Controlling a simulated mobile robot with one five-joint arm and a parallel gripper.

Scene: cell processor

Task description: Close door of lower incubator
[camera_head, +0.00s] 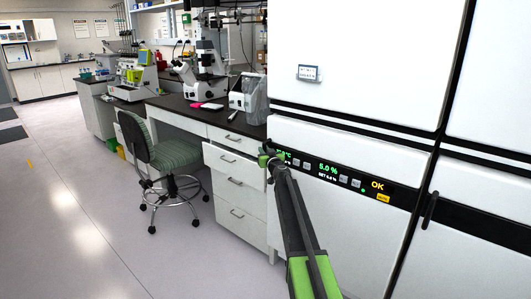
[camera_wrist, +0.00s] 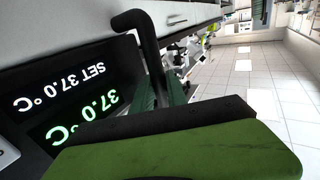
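The lower incubator door (camera_head: 355,225) is white, with a black display band (camera_head: 325,170) reading 5.0 % and OK. It looks about flush with the unit above; I cannot tell whether it is slightly ajar. My gripper (camera_head: 268,156) is at the band's left end, its tip small and partly hidden by my arm. In the wrist view, a black bar handle (camera_wrist: 145,50) stands out beside the display (camera_wrist: 65,95), which reads 37.0 °C.
The upper incubator (camera_head: 360,55) is directly above. Another white unit with a black handle (camera_head: 429,210) stands at right. A drawer cabinet (camera_head: 236,180) adjoins on the left, with a green chair (camera_head: 172,155) before the bench. The floor (camera_head: 75,190) at left is open.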

